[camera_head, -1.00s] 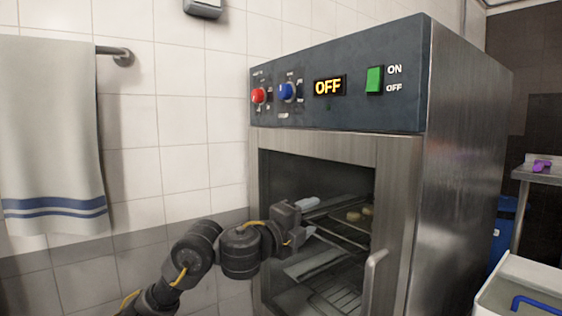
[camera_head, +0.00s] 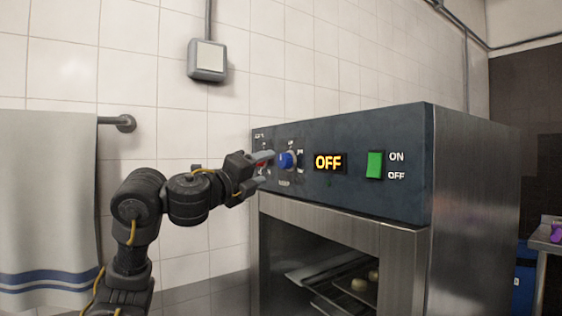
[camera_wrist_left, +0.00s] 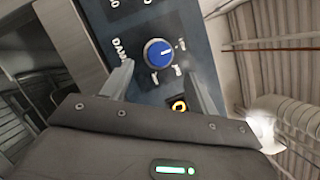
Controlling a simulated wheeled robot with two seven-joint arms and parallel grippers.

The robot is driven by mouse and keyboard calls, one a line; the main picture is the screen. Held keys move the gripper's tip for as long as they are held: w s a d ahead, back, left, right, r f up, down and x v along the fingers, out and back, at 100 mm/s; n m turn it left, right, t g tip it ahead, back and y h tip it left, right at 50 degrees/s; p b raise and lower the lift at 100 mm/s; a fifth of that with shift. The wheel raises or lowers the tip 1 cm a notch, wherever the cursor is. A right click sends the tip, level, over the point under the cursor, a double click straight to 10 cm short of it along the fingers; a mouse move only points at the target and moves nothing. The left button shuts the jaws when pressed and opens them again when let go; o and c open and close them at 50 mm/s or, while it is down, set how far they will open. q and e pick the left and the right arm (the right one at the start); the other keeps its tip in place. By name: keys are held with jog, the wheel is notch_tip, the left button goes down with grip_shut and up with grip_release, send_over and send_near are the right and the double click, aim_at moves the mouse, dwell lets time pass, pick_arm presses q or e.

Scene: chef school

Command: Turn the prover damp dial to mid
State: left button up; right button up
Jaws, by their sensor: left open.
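The prover's damp dial is a blue round knob (camera_head: 286,160) on the dark front panel (camera_head: 345,190). The wrist view shows the blue dial (camera_wrist_left: 159,54) close up, beside a partly readable "DAMP" label, with a pale pointer mark on its face. My left gripper (camera_head: 268,168) is open at the panel's left end, just left of the dial. In the wrist view its two fingers (camera_wrist_left: 162,85) spread to either side below the dial; contact with it is not clear. The red knob is mostly hidden behind the fingers. My right gripper is out of view.
An orange "OFF" display (camera_head: 330,162) and a green switch (camera_head: 375,165) sit right of the dial. Below is the prover's open-looking chamber with racks (camera_head: 340,290). A towel (camera_head: 45,200) hangs left on a rail; a grey wall box (camera_head: 207,60) is above.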

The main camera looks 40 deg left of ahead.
aim_at(281, 162)
pick_arm(q)
jog(key=p+x, duration=0.1)
jog(key=x, duration=0.6)
jog(key=shift+w, duration=0.25)
